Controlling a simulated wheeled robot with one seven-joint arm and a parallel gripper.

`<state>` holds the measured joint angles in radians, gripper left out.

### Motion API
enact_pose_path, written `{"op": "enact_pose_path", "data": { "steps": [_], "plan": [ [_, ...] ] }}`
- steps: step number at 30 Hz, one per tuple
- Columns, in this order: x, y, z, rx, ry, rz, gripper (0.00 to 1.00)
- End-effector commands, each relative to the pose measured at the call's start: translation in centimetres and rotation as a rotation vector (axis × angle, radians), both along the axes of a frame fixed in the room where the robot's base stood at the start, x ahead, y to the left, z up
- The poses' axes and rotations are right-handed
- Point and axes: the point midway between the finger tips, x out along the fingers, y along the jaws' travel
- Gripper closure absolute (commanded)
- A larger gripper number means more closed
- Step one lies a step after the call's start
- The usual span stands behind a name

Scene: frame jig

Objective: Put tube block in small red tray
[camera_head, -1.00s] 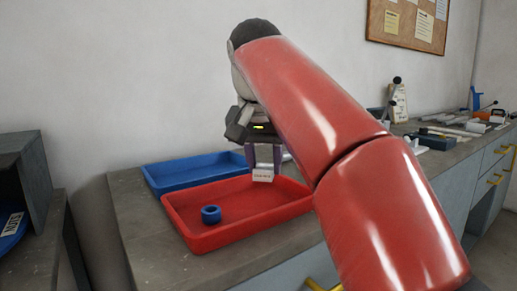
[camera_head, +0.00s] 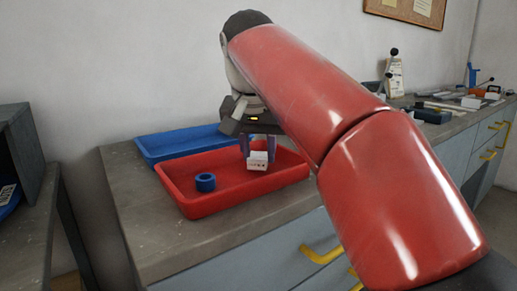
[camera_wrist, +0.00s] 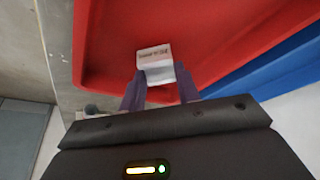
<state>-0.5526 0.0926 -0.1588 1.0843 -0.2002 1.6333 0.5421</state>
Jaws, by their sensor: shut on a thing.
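The small red tray (camera_head: 200,208) sits on the grey counter, with a blue ring (camera_head: 205,182) lying inside it at the left. My gripper (camera_head: 258,152) is over the right part of the red tray, pointing down. In the wrist view the block (camera_wrist: 154,57) is between my two purple fingers (camera_wrist: 160,80), above the red tray floor (camera_wrist: 210,40). I cannot tell whether the block touches the floor.
A blue tray (camera_head: 160,148) stands behind the red tray against the wall. Tools and small parts (camera_head: 470,102) lie on the counter at the far right. A dark shelf unit (camera_head: 20,145) stands at the left. Yellow drawer handles (camera_head: 322,255) stick out in front.

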Motion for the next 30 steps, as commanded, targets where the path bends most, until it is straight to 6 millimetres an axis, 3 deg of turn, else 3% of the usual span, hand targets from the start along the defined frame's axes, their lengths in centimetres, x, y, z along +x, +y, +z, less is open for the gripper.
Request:
{"op": "enact_pose_path", "data": {
  "steps": [17, 18, 21, 23, 30],
  "plan": [
    [0.0, 0.0, -1.2, 0.000, -0.001, 0.000, 0.94],
    [0.0, 0.0, -1.1, 0.000, -0.001, 0.000, 0.64],
    [0.0, 0.0, -1.1, 0.000, 0.000, 0.000, 0.51],
    [0.0, 0.0, -1.1, 0.000, 0.000, 0.000, 0.43],
    [0.0, 0.0, -1.1, 0.000, 0.000, 0.000, 0.42]
  ]
}}
